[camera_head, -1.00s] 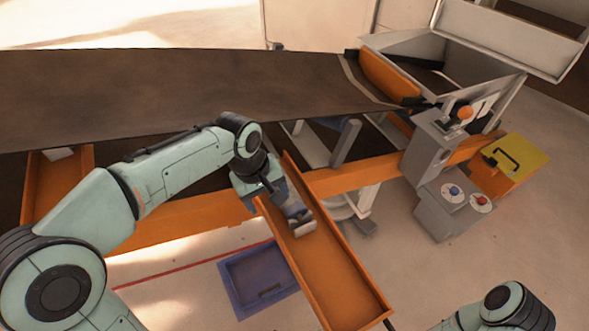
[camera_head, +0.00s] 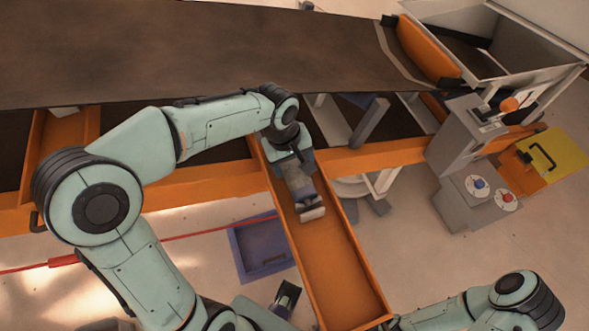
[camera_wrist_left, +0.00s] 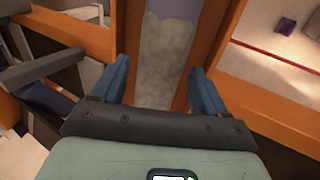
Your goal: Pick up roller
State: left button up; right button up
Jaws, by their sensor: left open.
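A grey, roughly cylindrical piece with a pale end, which I take for the roller (camera_head: 311,207), lies in a long orange tray (camera_head: 343,275) in the head view. My left gripper (camera_head: 297,162) is over the tray at the roller's upper end. In the left wrist view, the open left gripper (camera_wrist_left: 160,78) has its two blue fingers apart, with a speckled grey surface (camera_wrist_left: 168,60) showing between and beyond them. I cannot tell whether the fingers touch it.
A dark conveyor belt (camera_head: 190,50) runs behind the tray, above an orange frame beam (camera_head: 385,157). A blue-purple bin (camera_head: 262,247) stands on the floor left of the tray. A grey control box (camera_head: 478,200) with blue and red buttons stands at the right.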

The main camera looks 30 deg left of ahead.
aim_at(293, 166)
pick_arm(q)
jog(key=f, duration=0.4)
jog(key=shift+w+f, duration=0.4)
jog(key=c, duration=1.2)
jog(key=shift+r, duration=0.15)
